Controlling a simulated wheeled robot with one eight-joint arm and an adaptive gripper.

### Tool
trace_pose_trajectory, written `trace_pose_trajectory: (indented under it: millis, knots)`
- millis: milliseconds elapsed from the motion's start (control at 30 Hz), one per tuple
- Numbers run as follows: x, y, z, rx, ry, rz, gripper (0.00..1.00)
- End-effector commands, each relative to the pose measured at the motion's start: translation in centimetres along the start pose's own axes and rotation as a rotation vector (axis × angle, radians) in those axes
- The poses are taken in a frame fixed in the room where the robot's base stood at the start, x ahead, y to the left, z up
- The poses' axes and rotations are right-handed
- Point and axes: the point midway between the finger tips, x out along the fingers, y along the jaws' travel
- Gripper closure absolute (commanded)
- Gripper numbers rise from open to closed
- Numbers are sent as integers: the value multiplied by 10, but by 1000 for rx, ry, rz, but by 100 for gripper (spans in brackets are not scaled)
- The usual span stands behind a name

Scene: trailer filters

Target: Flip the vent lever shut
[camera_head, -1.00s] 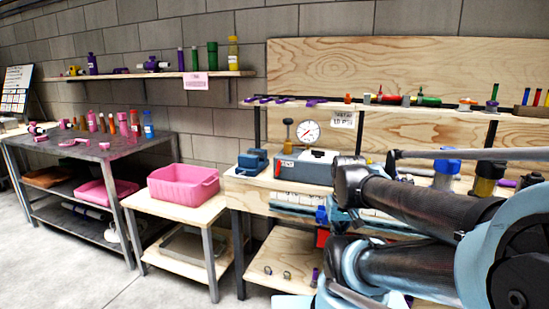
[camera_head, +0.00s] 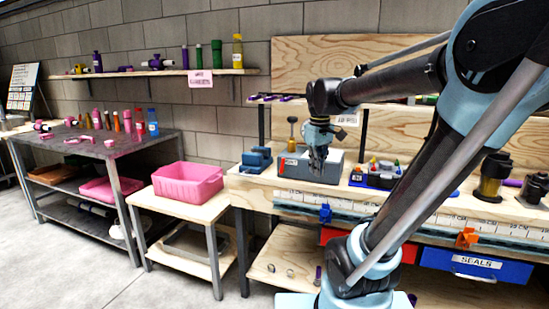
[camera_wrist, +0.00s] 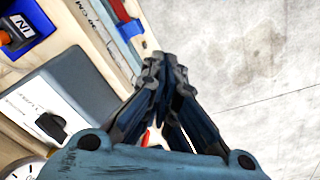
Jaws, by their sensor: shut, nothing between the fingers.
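A grey test box (camera_head: 332,170) stands on the wooden bench, and its top also shows in the wrist view (camera_wrist: 75,85). A small red part (camera_head: 282,163) is at its left front; I cannot tell for sure that it is the vent lever. A red piece (camera_wrist: 146,138) shows beside my fingers in the wrist view, partly hidden by them. A black knob (camera_wrist: 50,125) is on the box top. My gripper (camera_head: 318,168) is shut and empty, pointing down in front of the box. It also fills the middle of the wrist view (camera_wrist: 165,68). My arm hides the dial gauge in the head view.
A blue block fixture (camera_head: 256,160) sits left of the box, and a tray of coloured parts (camera_head: 375,174) sits right. A pink bin (camera_head: 188,183) stands on a lower table. A blue drawer labelled SEALS (camera_head: 477,266) is under the bench. Floor is clear at left.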

Motion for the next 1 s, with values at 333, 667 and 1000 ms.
trace_pose_trajectory:
  millis: [333,667,1000]
  knots:
    - [-48,-7,-118,-289,-53,-20,100]
    - [-68,-34,-223,-549,-100,-41,100]
    - [-71,-53,-268,-667,-123,-51,100]
